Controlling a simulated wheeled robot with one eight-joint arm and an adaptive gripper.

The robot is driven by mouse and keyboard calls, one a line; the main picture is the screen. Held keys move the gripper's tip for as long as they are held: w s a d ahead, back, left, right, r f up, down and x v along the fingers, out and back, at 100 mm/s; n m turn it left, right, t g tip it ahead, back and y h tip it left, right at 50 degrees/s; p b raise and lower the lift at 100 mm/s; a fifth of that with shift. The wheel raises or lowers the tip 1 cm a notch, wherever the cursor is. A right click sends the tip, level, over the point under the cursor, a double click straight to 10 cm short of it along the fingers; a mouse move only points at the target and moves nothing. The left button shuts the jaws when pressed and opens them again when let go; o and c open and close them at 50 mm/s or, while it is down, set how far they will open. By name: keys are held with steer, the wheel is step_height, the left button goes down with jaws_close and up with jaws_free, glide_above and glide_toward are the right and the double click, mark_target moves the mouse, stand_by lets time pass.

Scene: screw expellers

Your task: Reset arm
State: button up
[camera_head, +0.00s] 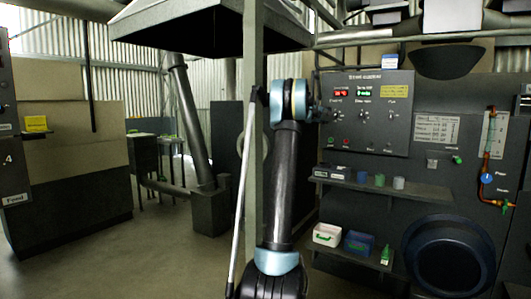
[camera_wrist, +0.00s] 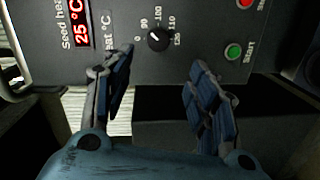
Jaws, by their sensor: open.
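My gripper (camera_wrist: 158,82) is open and empty in the wrist view, its two blue-padded fingers well apart. Ahead of it is the grey control panel (camera_wrist: 195,25). A black knob (camera_wrist: 158,38) with a white pointer lies beyond the gap between the fingers, and neither finger touches it. A red display (camera_wrist: 82,24) reads 25 °C beside the words "Seed heat". A green Start button (camera_wrist: 233,51) and part of a red button (camera_wrist: 241,4) are at the right. In the head view my arm stands upright, just left of the panel (camera_head: 366,145); the gripper is hard to make out there.
Below the panel in the head view is a shelf (camera_head: 425,192) with several small cups. A white bin (camera_head: 326,235) and a blue bin (camera_head: 358,243) sit lower. A metal post (camera_head: 252,70) stands beside my arm. Open floor (camera_head: 160,265) lies to the left.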

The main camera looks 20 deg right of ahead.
steer(key=shift+a, duration=0.1)
